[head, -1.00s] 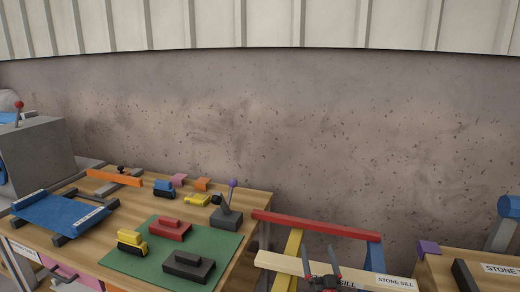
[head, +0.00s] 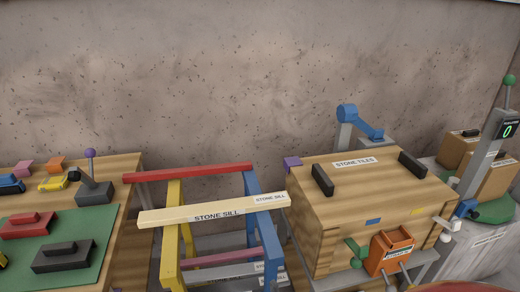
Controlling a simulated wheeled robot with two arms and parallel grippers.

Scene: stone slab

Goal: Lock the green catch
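A wooden crate (head: 345,205) labelled "STONE TILES" stands at the right with black handles on its lid. A green knob on a short lever (head: 355,248), seemingly the green catch, sits on its front face at the lower left. Its exact lever position is hard to read. What look like two grey fingers of my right gripper (head: 397,277) show at the bottom edge, apart and empty, below and right of the green knob. They do not touch it. My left gripper is not in view.
A trestle with a "STONE SILL" beam (head: 214,212) stands left. A display post (head: 500,135) is behind right.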

